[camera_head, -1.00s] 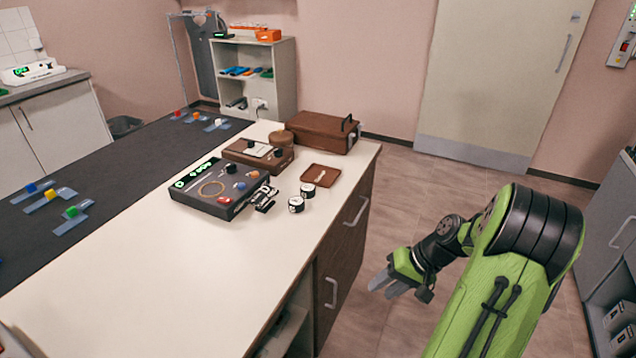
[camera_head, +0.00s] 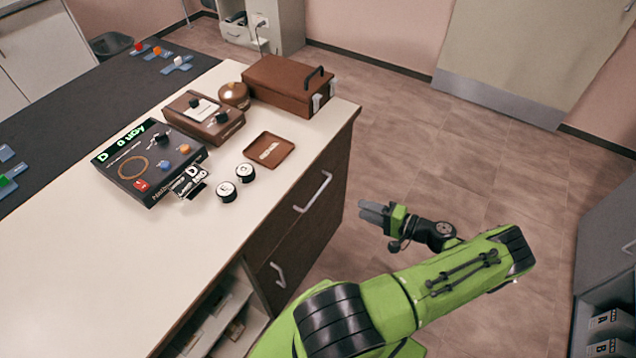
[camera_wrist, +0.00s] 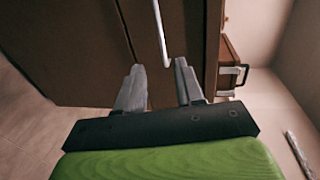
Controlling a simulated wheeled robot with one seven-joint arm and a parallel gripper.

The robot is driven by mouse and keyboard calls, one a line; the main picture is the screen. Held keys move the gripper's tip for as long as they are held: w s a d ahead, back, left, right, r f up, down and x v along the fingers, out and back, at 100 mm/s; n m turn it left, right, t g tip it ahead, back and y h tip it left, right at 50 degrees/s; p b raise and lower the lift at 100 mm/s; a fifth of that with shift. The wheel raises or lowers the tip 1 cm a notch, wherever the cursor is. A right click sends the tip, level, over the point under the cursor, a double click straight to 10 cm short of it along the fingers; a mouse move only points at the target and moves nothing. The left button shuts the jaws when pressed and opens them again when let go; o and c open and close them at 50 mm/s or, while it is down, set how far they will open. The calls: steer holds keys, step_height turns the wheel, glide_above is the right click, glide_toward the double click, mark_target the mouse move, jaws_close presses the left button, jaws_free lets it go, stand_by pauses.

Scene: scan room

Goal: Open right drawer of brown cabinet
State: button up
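The brown cabinet (camera_head: 325,222) stands under the white worktop, its dark front facing my arm. Its right drawer handle (camera_head: 313,193), a pale bar, sits on the panel nearer the far corner. In the wrist view my gripper (camera_wrist: 159,68) is open and empty, and a pale bar handle (camera_wrist: 161,32) shows ahead, just beyond the gap between the fingers.
On the worktop (camera_head: 215,232) are a brown box (camera_head: 285,85), a small tray (camera_head: 268,150), a black device (camera_head: 150,160) and two round pieces, one of them here (camera_head: 226,191). An open shelf (camera_head: 215,315) is left of the panels. The floor (camera_head: 450,160) beside my arm is clear.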

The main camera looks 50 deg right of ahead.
steer(key=b+x, duration=0.1)
steer(key=x, duration=1.4)
steer(key=shift+w+a, duration=0.2)
steer(key=shift+a, duration=0.05)
jaws_close()
